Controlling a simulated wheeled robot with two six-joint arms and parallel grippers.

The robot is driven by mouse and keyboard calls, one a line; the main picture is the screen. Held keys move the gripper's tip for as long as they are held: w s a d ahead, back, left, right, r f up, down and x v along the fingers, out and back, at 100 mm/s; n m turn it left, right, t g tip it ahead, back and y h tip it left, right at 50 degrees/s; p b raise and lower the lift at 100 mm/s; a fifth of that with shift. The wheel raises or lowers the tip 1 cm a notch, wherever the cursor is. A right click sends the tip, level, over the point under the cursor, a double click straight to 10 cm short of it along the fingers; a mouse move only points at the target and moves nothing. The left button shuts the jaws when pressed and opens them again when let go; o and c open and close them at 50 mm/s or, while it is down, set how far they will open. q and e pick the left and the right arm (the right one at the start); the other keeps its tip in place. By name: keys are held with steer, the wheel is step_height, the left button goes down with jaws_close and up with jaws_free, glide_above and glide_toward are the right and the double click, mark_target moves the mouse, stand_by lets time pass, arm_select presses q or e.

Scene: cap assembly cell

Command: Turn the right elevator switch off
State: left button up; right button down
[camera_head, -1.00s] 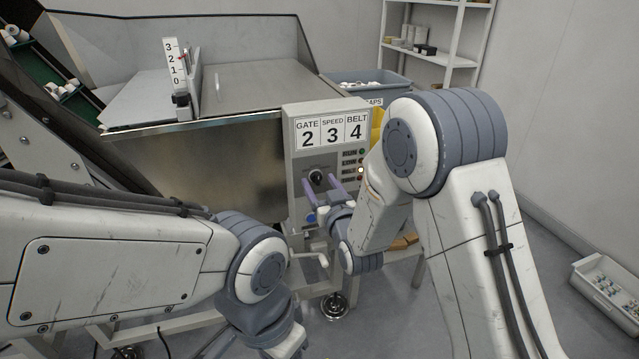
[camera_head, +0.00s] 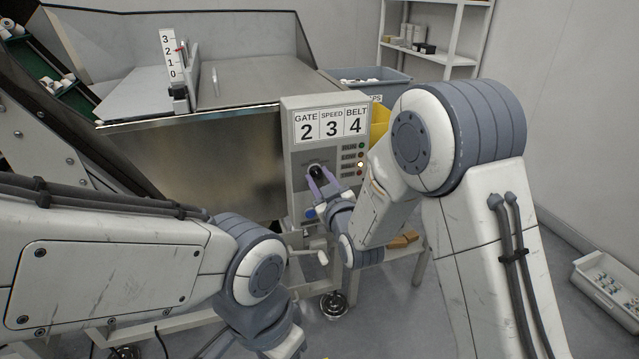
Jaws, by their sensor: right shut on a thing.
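The control panel (camera_head: 296,160) is a grey box reading GATE 2, SPEED 3, BELT 4. A round black knob (camera_head: 316,169) sits on its lower left face, under a label too small to read. My right gripper (camera_head: 319,177) has its two purple fingers on either side of the knob and is shut on it, partly hiding it. I cannot tell the knob's pointer setting. My left arm comes in low at the left, and its gripper fingers are not in view.
Small indicator lamps run down the panel's right side, and one glows (camera_head: 360,165). A metal hopper (camera_head: 190,150) stands left. A grey bin (camera_head: 372,84) and a yellow bin (camera_head: 379,122) are behind. A parts tray (camera_head: 608,285) lies right.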

steer(key=n+b, duration=0.2)
steer(key=n, duration=0.2)
steer(key=shift+d+f+n, duration=0.1)
steer(key=shift+n, duration=0.3)
stand_by(0.4)
steer(key=c, duration=0.5)
jaws_free()
steer(key=shift+s, duration=0.1)
steer(key=shift+b+v, duration=5.2)
steer(key=shift+b, duration=0.6)
